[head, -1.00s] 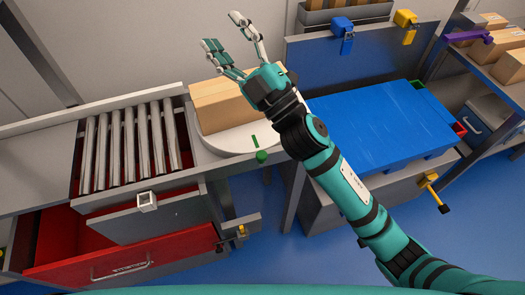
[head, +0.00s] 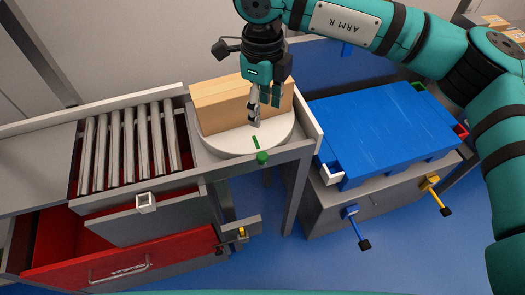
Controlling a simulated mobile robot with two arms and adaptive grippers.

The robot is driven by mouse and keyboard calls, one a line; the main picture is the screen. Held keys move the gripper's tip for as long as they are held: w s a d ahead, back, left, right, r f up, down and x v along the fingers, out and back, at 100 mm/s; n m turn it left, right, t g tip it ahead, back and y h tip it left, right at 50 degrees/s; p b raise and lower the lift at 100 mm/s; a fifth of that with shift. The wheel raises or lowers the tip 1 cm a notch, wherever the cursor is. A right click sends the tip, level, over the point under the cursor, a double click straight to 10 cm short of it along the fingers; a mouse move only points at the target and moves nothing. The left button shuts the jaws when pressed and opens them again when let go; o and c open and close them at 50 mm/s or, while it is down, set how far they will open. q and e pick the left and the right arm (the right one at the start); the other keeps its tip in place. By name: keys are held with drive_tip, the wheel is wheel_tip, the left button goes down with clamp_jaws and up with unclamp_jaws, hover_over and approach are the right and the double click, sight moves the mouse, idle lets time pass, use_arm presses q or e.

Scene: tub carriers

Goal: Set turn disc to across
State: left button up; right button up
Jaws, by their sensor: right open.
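The turn disc (head: 238,143) is a round white plate set in the bench to the right of the rollers. A tan cardboard box (head: 222,103) stands on it. A green line marks the disc near its front edge, and a green knob (head: 262,158) sits on the bench edge just before it. My right gripper (head: 264,115) points down, open, over the right part of the disc at the box's front face. I cannot tell whether its fingers touch the box. My left gripper is not in view.
Metal rollers (head: 130,145) lie left of the disc. Below, a grey drawer and an open red drawer (head: 130,258) jut forward. A blue-topped cabinet (head: 385,130) with blue and yellow levers stands at the right, with blue floor between.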

sight(262, 155)
wheel_tip(262, 155, down, 16)
drive_tip(key=shift+p, duration=0.7)
clamp_jaws()
